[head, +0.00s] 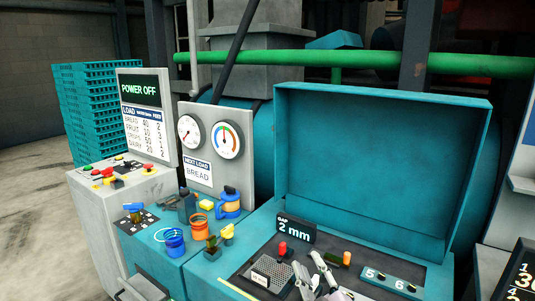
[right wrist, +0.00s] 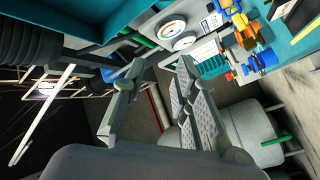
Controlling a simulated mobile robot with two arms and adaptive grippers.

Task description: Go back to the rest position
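My right gripper (head: 308,266) shows at the bottom of the head view, with its two grey fingers pointing up and away over the teal machine's panel. In the right wrist view, the fingers of my right gripper (right wrist: 157,75) stand apart with nothing between them. It is open and empty. I cannot tell whether it touches the panel. My left gripper is not in view.
The teal machine's open box (head: 370,165) stands behind the right gripper. A "2 mm" display (head: 296,231), a red knob (head: 283,249) and an orange knob (head: 346,258) are close to it. A control console with a POWER OFF screen (head: 140,91) is at left.

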